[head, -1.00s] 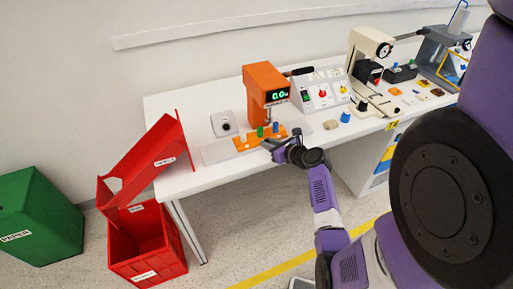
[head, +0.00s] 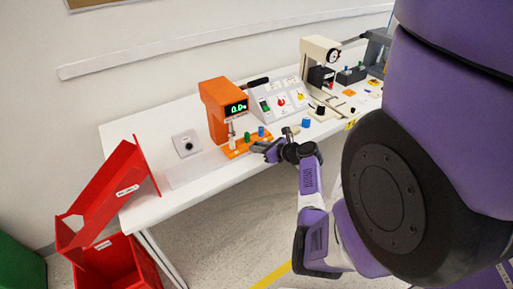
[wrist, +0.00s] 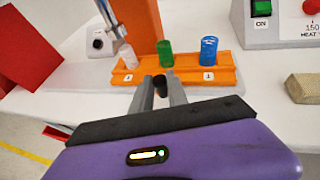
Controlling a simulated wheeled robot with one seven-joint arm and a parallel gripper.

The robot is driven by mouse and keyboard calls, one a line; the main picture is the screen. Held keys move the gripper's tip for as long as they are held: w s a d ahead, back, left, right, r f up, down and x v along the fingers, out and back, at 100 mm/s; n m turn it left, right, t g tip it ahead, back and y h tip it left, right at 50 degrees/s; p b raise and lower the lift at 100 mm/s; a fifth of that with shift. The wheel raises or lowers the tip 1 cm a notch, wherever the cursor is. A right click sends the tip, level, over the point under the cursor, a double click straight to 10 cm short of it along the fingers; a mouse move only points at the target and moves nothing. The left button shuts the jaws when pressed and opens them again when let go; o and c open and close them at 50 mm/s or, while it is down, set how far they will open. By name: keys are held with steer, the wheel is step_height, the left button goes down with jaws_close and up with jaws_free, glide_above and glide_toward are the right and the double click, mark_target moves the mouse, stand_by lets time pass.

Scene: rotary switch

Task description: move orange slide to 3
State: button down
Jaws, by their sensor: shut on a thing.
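The orange slide (head: 238,152) sits on a pale base plate (head: 192,170) at the foot of the orange press (head: 216,108). It carries a white peg (wrist: 127,57), a green peg (wrist: 165,53) and a blue peg (wrist: 208,50). The white peg is below the press's metal rod (wrist: 106,14). The label under the blue peg seems to read 1; the left label (wrist: 128,77) is unclear. My gripper (wrist: 160,88) is shut on a dark knob (wrist: 161,82) at the slide's front, also in the head view (head: 268,150). The fingers partly hide the knob.
A grey box with a black knob (head: 186,143) stands left of the press. A control panel (head: 276,96) with buttons and a tan block (wrist: 303,87) are to the right. A red tilted panel (head: 105,190) and red bin (head: 112,266) are at the table's left end.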

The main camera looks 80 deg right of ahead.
steer(key=shift+s+d, duration=0.25)
steer(key=shift+s, duration=0.05)
steer(key=c, duration=1.3)
jaws_free()
steer(key=v, duration=0.7)
steer(key=shift+s+a+r, duration=0.15)
steer(key=shift+s+a, duration=0.05)
steer(key=shift+a, duration=0.1)
